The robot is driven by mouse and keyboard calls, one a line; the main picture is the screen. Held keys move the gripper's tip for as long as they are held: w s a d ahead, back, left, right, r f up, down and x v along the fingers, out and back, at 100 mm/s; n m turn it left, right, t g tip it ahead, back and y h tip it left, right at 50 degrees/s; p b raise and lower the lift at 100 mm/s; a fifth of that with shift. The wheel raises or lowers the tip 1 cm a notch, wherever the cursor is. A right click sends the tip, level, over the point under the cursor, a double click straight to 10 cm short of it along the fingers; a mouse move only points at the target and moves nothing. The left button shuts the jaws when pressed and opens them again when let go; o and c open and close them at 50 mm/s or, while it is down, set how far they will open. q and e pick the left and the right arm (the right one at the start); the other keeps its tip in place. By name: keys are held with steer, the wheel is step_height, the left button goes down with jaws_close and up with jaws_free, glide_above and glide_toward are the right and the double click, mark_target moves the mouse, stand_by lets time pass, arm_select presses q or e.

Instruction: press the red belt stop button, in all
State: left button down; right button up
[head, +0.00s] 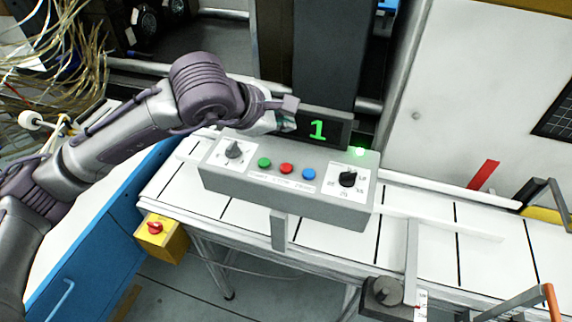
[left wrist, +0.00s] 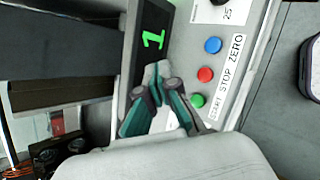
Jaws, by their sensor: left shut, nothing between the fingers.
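The red button (head: 286,168) is the middle one of three on a grey control box; it also shows in the left wrist view (left wrist: 205,74), where the label beside the buttons reads START, STOP, ZERO. The green button (head: 264,162) is to its left and the blue button (head: 309,174) to its right. My left gripper (head: 289,104) is shut and empty, above and behind the button row, in front of the display's left end. In the left wrist view its teal fingers (left wrist: 163,76) lie beside the display, apart from the red button. My right gripper is out of view.
The display (head: 322,129) shows a green 1, with a lit green lamp (head: 358,153) beside it. Grey (head: 233,151) and black (head: 348,178) knobs flank the buttons. A yellow box (head: 161,241) with a red knob hangs at the white belt's left end.

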arm_select(q)
steer(key=shift+f, duration=0.1)
glide_above(285, 168)
step_height(285, 168, down, 6)
steer(key=shift+a+f+b, duration=0.1)
steer(key=shift+f+b, duration=0.05)
steer(key=shift+b, duration=0.3)
steer(key=shift+f+b, duration=0.75)
steer(key=shift+b, duration=0.3)
steer(key=shift+f+b, duration=0.45)
steer(key=shift+b, duration=0.15)
steer(key=shift+r, duration=0.1)
steer(key=shift+f+b, duration=0.5)
steer(key=shift+b, duration=0.4)
